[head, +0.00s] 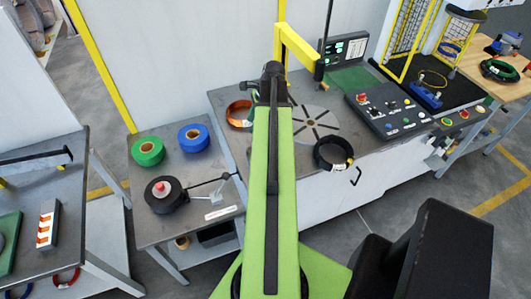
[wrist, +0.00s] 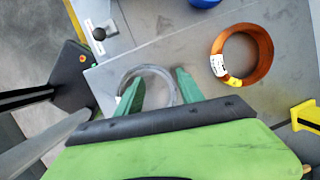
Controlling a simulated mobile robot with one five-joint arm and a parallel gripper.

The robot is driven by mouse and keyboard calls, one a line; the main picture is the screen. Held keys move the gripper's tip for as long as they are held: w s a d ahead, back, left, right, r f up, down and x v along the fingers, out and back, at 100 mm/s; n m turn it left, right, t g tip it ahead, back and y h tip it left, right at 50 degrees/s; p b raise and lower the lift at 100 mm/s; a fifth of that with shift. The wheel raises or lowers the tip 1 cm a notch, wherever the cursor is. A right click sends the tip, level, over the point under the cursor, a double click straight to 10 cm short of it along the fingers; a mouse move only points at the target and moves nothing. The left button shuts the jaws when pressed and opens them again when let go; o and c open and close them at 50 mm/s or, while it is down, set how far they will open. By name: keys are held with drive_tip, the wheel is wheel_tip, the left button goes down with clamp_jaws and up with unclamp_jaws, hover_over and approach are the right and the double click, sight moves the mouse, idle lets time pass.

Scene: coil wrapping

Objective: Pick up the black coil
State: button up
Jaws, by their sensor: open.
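The black coil (head: 320,160) lies flat on the grey worktable, right of my arm in the head view, with a yellow and white tag on its right side. I do not see it in the wrist view. My gripper (wrist: 160,76) is open, its green fingers over a pale grey ring-shaped coil (wrist: 150,69). Nothing is visibly held, and I cannot tell whether the fingers touch that coil. In the head view my arm hides the fingers and the pale coil.
A copper coil (head: 239,114) lies left of my arm; it also shows in the wrist view (wrist: 262,60). A slotted round plate (head: 318,122) and a control panel (head: 390,112) are near the black coil. Green tape (head: 148,152), blue tape (head: 193,138) and a black roll (head: 165,205) sit on the side table.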

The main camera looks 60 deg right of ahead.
drive_tip(key=s+d+r+m+t, duration=0.1)
drive_tip(key=s+d+r+m, duration=0.1)
drive_tip(key=s+d+m, duration=0.6)
drive_tip(key=shift+n+h, duration=0.3)
drive_tip(key=shift+n, duration=0.5)
drive_tip(key=f+b, duration=0.3)
drive_tip(key=f, duration=0.1)
drive_tip(key=w+f+b, duration=0.1)
drive_tip(key=f+b, duration=0.6)
drive_tip(key=b, duration=0.1)
drive_tip(key=shift+w+f, duration=0.15)
drive_tip(key=shift+f, duration=0.25)
drive_tip(key=shift+w+f, duration=0.1)
drive_tip(key=shift+w, duration=0.05)
drive_tip(key=shift+a, duration=0.1)
drive_tip(key=b+x, duration=0.5)
drive_tip(key=shift+w+a+f, duration=0.1)
drive_tip(key=shift+r, duration=0.2)
drive_tip(key=shift+c, duration=0.5)
clamp_jaws()
